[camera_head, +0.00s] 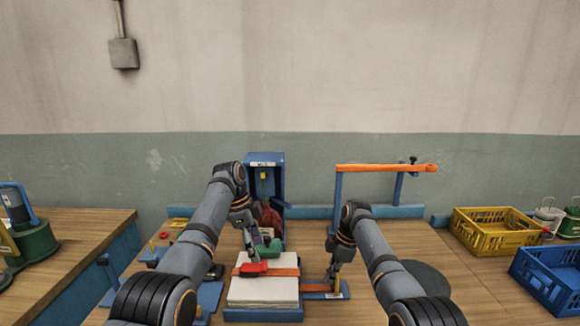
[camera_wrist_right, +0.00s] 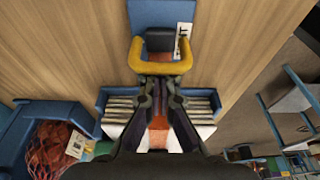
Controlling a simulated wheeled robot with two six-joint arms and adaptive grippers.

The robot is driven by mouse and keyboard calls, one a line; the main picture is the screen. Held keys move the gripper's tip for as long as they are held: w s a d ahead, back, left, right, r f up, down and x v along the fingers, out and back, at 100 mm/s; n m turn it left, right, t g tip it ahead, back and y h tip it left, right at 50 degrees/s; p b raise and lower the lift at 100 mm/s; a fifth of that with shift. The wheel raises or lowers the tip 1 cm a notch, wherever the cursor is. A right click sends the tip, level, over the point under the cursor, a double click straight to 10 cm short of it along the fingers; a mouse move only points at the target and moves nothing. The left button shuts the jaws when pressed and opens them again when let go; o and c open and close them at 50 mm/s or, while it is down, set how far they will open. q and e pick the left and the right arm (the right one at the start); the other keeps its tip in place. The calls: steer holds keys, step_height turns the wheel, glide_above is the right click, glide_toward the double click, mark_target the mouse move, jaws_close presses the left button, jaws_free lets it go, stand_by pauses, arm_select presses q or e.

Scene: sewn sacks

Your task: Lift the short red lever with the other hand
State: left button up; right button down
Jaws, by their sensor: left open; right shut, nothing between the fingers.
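The short red lever (camera_head: 254,268) sits on the orange strap (camera_head: 285,272) that crosses a white stack of sacks (camera_head: 262,292). My left gripper (camera_head: 256,246) is open just above and behind the lever; whether it touches the lever cannot be told. My right gripper (camera_head: 332,274) is shut and empty at the right end of the strap. In the right wrist view its fingertips (camera_wrist_right: 160,82) are together at the near edge of a yellow loop handle (camera_wrist_right: 136,58). The red lever is not clear in that view.
A blue stand (camera_head: 280,170) holding red netting is behind the stack. A green piece (camera_head: 273,248) is beside my left gripper. An orange bar (camera_head: 385,168) on blue posts stands behind my right arm. Yellow (camera_head: 490,238) and blue (camera_head: 548,285) crates are at the right.

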mark_target(263, 264)
arm_select(q)
steer(key=shift+x, duration=3.1)
steer(key=c, duration=1)
steer(key=shift+r, duration=0.1)
steer(key=shift+w+a+r, duration=0.15)
steer(key=shift+a+r, duration=0.05)
steer(key=shift+r, duration=0.6)
steer(key=shift+a+r, duration=0.3)
steer(key=shift+r, duration=0.45)
